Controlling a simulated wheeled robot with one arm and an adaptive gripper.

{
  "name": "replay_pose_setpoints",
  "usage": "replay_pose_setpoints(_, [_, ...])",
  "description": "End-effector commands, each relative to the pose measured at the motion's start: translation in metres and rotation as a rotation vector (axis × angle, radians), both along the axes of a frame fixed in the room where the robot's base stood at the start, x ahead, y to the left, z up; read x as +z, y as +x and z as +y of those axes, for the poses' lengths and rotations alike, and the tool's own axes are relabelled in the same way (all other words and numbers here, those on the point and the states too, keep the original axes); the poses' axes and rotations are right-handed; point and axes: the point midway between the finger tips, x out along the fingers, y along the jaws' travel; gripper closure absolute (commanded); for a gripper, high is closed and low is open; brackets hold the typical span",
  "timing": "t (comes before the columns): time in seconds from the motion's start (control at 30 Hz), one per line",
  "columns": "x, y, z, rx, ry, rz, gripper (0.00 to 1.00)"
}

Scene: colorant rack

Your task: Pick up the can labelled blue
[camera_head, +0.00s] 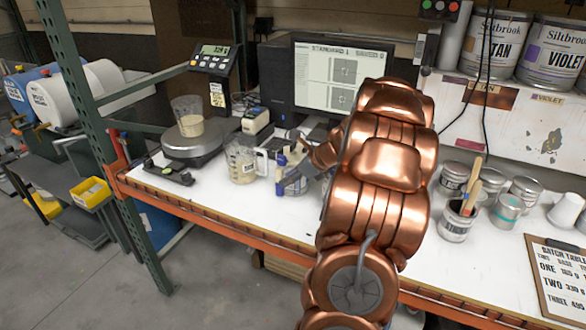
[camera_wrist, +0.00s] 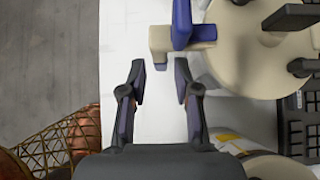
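No can with a readable "blue" label shows in either view. The can may be out of view or hidden behind my copper arm, which covers the middle of the bench in the head view. Large cans marked TAN (camera_head: 497,45) and VIOLET (camera_head: 553,55) stand on the upper shelf at the right. My gripper (camera_wrist: 162,85) is open and empty, with its two dark fingers apart over the white bench top in the wrist view. A blue and beige object (camera_wrist: 182,36) lies just ahead of its right finger, beside a large beige rounded object (camera_wrist: 250,55).
A clipboard (camera_head: 560,275) lies nearby. A clear jug (camera_head: 242,160), a scale (camera_head: 190,145) with a cup and a monitor (camera_head: 342,78) are left of my arm. A keyboard (camera_wrist: 300,125) shows at the wrist view's right.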

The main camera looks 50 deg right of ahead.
Motion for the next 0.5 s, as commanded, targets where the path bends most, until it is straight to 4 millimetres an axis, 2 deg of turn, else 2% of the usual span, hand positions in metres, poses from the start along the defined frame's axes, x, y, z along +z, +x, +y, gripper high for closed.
replay_pose_setpoints(0.27, [-0.011, 0.011, 0.003, 0.000, -0.001, 0.000, 0.69])
replay_pose_setpoints(0.5, [-0.035, 0.028, 0.008, 0.000, -0.002, 0.001, 0.69])
